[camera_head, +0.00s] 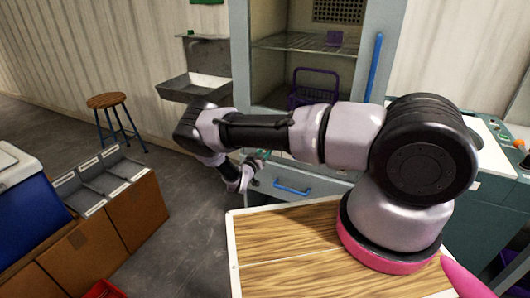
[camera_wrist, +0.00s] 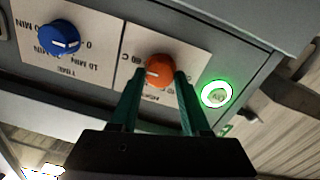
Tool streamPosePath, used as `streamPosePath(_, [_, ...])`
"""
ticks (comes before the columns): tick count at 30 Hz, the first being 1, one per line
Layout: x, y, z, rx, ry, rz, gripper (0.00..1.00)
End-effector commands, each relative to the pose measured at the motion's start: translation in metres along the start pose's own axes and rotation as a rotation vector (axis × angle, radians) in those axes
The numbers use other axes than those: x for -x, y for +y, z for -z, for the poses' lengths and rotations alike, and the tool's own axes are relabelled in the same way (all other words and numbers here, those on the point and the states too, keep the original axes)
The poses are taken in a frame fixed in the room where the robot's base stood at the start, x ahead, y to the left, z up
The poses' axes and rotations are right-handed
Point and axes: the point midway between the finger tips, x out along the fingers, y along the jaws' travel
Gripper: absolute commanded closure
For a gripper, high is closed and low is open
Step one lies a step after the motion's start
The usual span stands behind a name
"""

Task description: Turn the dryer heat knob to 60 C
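The orange heat knob (camera_wrist: 159,70) sits on a pale label plate in the wrist view, which shows the panel upside down. Its white pointer mark faces left, toward a printed temperature label (camera_wrist: 130,58) that is too small to read surely. Other print by the knob is partly hidden by my fingers. My gripper (camera_wrist: 161,76) has its two green fingers on either side of the knob, with narrow gaps visible, so it looks open. In the head view my gripper (camera_head: 240,182) is low by the front of the dryer (camera_head: 240,50), and the knob cannot be made out.
A blue time knob (camera_wrist: 59,38) is left of the heat knob, and a green-lit button (camera_wrist: 216,94) is right of it. The wooden-topped surface (camera_head: 290,245) lies near me. A stool (camera_head: 106,101) and a wall basin (camera_head: 195,86) stand beyond open floor.

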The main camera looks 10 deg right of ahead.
Motion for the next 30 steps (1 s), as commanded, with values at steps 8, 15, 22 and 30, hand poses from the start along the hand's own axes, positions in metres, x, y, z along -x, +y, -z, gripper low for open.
streamPosePath(8, [0.001, 0.0, 0.0, 0.0, -0.001, 0.001, 0.24])
streamPosePath(15, [0.01, -0.001, 0.0, 0.001, -0.001, 0.002, 0.24])
streamPosePath(22, [0.054, -0.002, 0.0, 0.001, -0.001, 0.005, 0.24])
streamPosePath(30, [0.099, -0.001, -0.001, 0.001, -0.001, 0.002, 0.24])
